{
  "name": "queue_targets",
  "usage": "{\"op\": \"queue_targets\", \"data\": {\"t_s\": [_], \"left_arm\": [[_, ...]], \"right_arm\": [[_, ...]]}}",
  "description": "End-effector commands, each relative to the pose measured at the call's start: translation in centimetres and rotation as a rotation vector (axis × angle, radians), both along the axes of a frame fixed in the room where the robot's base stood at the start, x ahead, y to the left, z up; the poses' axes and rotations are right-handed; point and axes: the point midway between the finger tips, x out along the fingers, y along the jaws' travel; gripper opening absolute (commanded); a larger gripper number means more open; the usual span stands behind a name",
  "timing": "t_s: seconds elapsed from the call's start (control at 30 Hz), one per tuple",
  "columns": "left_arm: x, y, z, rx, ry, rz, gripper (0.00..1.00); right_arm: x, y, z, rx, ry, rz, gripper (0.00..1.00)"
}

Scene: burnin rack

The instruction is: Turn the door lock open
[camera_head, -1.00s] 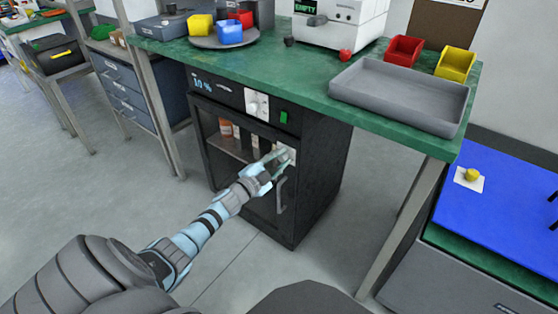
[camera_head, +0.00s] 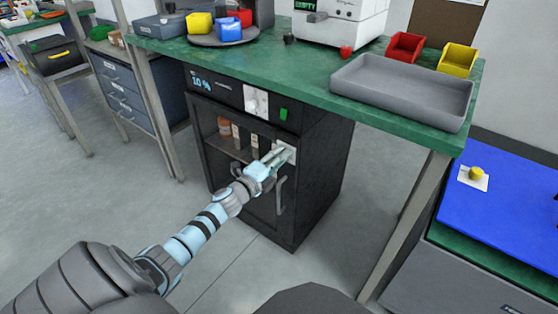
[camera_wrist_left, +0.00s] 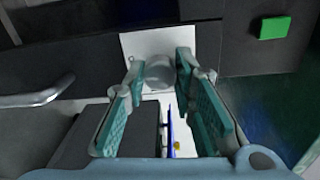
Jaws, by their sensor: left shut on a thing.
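The black cabinet (camera_head: 325,175) stands under the green bench, and its windowed door looks closed. The door lock is a small grey rounded knob (camera_wrist_left: 159,74) on a white plate (camera_wrist_left: 150,45); the plate also shows in the head view (camera_head: 290,153) near the door's upper right corner. My left gripper (camera_head: 279,155) reaches the lock from the front left. In the left wrist view its teal-padded fingers (camera_wrist_left: 158,72) are on either side of the knob, shut on it. The fingers partly hide the knob in the head view. My right gripper is not in view.
The door handle (camera_head: 280,195) is just below the lock. A green button (camera_head: 283,114) and a white switch plate (camera_head: 256,101) are on the panel above. The green bench top (camera_head: 300,80) overhangs the cabinet, with a grey tray (camera_head: 402,92) on it. The floor in front is clear.

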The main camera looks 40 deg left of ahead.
Motion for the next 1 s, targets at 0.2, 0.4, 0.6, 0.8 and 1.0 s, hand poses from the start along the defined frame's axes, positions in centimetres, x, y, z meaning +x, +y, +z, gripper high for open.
{"op": "queue_targets", "data": {"t_s": [0.2, 0.4, 0.6, 0.8, 1.0], "left_arm": [[-0.02, 0.00, -0.06, 0.048, 0.002, 0.000, 0.00], [-0.03, 0.01, -0.05, 0.057, 0.002, 0.000, 0.00], [-0.03, 0.00, -0.06, 0.056, 0.003, 0.000, 0.00], [-0.03, 0.00, -0.05, 0.056, 0.002, 0.000, 0.44], [-0.03, 0.01, -0.03, 0.055, 0.002, 0.000, 0.44]], "right_arm": [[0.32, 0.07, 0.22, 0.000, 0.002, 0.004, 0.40], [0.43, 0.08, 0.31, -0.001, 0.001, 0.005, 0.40], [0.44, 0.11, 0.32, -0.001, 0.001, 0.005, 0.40], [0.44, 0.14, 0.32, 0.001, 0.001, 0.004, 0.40], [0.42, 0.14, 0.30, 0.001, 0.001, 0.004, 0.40]]}}
